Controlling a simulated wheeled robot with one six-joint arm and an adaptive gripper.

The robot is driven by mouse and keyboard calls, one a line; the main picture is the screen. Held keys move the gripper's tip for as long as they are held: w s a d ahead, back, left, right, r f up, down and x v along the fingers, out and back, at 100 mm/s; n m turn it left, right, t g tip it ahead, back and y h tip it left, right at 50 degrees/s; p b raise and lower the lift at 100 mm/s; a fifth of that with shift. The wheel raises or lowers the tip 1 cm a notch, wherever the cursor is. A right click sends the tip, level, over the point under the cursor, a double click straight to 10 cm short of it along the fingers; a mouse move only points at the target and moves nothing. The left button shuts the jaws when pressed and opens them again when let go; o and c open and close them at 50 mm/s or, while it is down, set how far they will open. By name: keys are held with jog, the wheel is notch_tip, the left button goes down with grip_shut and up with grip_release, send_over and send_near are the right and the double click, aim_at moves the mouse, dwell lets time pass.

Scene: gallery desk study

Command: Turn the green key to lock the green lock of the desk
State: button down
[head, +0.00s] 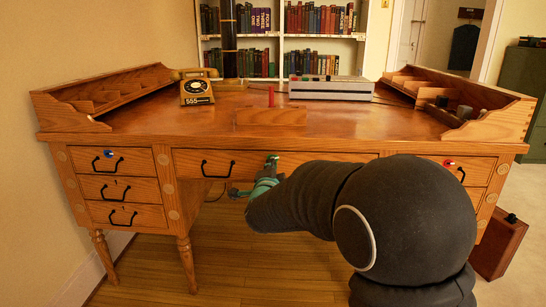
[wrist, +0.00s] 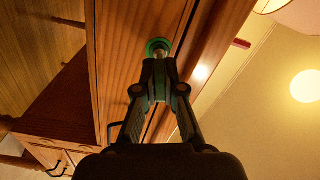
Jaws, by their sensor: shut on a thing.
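The wooden desk (head: 150,132) has a wide middle drawer (head: 330,158) with a black handle (head: 218,169). The green lock (wrist: 153,46) is a green disc on the drawer front, straight ahead of my fingers in the wrist view. My gripper (wrist: 160,72) is shut on the green key at this lock; the fingers hide most of the key, and a pale metal part (wrist: 160,54) shows between fingertips and disc. In the head view my gripper (head: 267,178) reaches the drawer front, with a bit of green (head: 272,159) at its tip. I cannot tell the key's angle.
A blue key or lock (head: 109,154) is on the left drawers and a red one (head: 449,162) on the right. A telephone (head: 196,88), a small wooden block (head: 270,117) and a grey device (head: 328,90) stand on the desktop. My arm hides the desk's lower right.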

jog(key=shift+d+r, duration=0.1)
jog(key=shift+r, duration=0.05)
jog(key=shift+n+p, duration=0.45)
jog(key=shift+n, duration=0.95)
jog(key=shift+n+p, duration=0.5)
jog(key=shift+n, duration=1)
jog(key=shift+r+n+p, duration=0.1)
jog(key=shift+n+p, duration=0.4)
jog(key=shift+n, duration=1)
